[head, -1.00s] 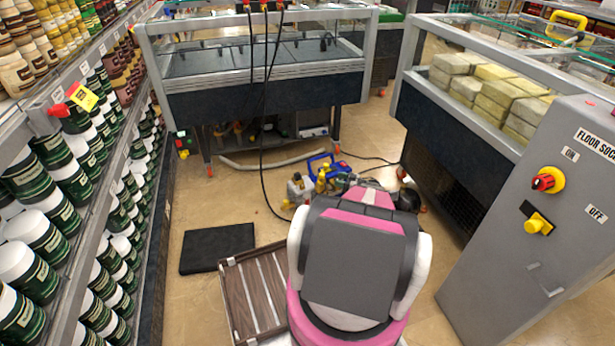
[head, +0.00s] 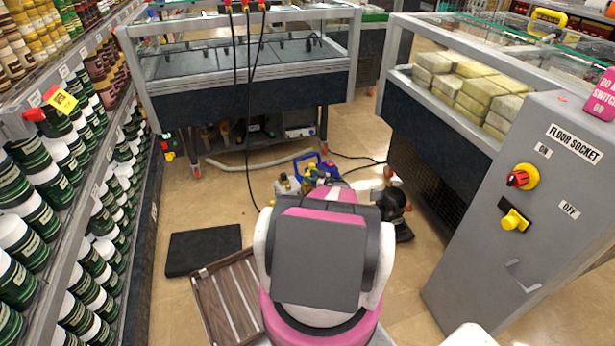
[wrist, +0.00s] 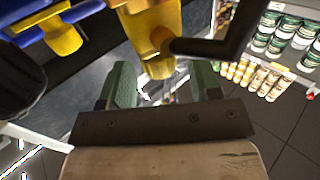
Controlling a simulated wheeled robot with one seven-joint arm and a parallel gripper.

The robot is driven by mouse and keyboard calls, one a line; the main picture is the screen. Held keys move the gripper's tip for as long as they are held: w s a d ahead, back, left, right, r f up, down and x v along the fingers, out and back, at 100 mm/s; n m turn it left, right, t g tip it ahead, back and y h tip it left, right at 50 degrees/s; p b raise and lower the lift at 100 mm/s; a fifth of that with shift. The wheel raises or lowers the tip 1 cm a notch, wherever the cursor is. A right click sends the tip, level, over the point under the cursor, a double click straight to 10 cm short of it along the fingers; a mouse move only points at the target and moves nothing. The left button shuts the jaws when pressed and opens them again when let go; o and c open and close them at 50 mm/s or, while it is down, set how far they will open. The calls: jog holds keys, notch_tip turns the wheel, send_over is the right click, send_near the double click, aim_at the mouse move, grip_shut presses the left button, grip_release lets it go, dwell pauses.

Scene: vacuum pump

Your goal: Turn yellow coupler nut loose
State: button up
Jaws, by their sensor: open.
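In the wrist view a yellow fitting (wrist: 153,38), which looks like the coupler nut, hangs down from the top edge. Its lower end reaches close to the gap between the fingers, and I cannot tell whether they touch it. A black bent bar or hose (wrist: 225,45) runs beside it. My gripper (wrist: 163,72) is open, with one green finger on each side of the gap. A second yellow part (wrist: 60,35) on a blue body sits at the upper left. In the head view my arm hides the gripper and the nut; blue pump equipment (head: 312,168) shows beyond it.
A wooden crate (head: 227,297) and a black mat (head: 203,250) lie on the floor at left. A black device (head: 393,202) stands right of my arm. Stocked shelves (head: 60,200) line the left, a grey socket cabinet (head: 530,220) the right. Black hoses hang from above.

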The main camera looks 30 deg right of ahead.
jog(key=shift+x, duration=0.95)
jog(key=c, duration=0.9)
jog(key=shift+w+d+n+g+y, duration=0.15)
jog(key=shift+n+g+y, duration=0.25)
jog(key=shift+n+y, duration=0.3)
jog(key=shift+c, duration=0.2)
jog(key=shift+n+g+y, duration=0.9)
jog(key=shift+g+y, duration=0.1)
jog(key=shift+y, duration=0.4)
jog(key=o, duration=0.9)
jog(key=shift+o, duration=0.2)
